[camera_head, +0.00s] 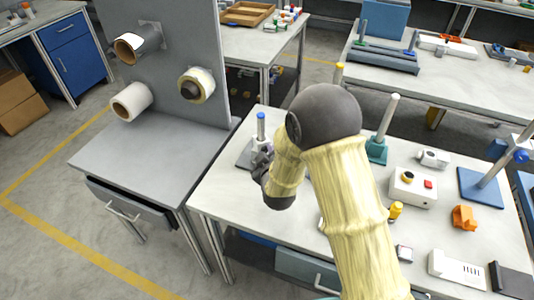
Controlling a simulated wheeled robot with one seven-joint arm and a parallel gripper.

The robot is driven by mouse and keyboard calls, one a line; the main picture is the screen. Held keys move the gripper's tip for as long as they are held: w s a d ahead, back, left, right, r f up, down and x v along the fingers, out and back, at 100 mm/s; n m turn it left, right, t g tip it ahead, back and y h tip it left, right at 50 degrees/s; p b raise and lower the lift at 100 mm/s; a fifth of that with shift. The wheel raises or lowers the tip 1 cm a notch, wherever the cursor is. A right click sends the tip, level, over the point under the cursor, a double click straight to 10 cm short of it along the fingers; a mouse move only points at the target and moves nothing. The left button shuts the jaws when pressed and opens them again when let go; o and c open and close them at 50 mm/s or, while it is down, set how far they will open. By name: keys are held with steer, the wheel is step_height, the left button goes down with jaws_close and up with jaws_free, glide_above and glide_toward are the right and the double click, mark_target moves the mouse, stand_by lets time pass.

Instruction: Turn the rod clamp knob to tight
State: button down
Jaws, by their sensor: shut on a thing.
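My gripper (262,158) is at a grey rod stand (244,154) with a blue-capped rod (261,126), near the left back corner of the white workbench (225,205). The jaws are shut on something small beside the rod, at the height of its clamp. I take this to be the rod clamp knob, but the gripper hides it and its turn angle cannot be seen. My arm covers the middle of the bench.
A grey upright panel (185,45) with several rolls stands on the left table. Behind my arm is a teal stand with a pale rod (386,120). A control box (413,186), an orange part (464,217) and a blue-based stand (480,188) sit right.

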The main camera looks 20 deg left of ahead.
steer(key=m+b, duration=0.1)
steer(key=m+g+y+b, duration=0.1)
steer(key=shift+w+d+m, duration=0.15)
steer(key=shift+d+m, duration=0.05)
steer(key=shift+m, duration=0.1)
steer(key=m+g, duration=0.1)
steer(key=m+y+b, duration=0.1)
steer(key=shift+w+d+r+m+g, duration=0.1)
steer(key=shift+d+m+g, duration=0.05)
steer(key=shift+m+g, duration=0.2)
steer(key=shift+w+d+m+g+y, duration=0.15)
steer(key=shift+m+g+y, duration=0.3)
steer(key=shift+m+y, duration=0.55)
steer(key=shift+m+g+y, duration=0.4)
steer(key=shift+m+y, duration=0.1)
steer(key=shift+m, duration=0.65)
steer(key=c, duration=1.5)
jaws_free()
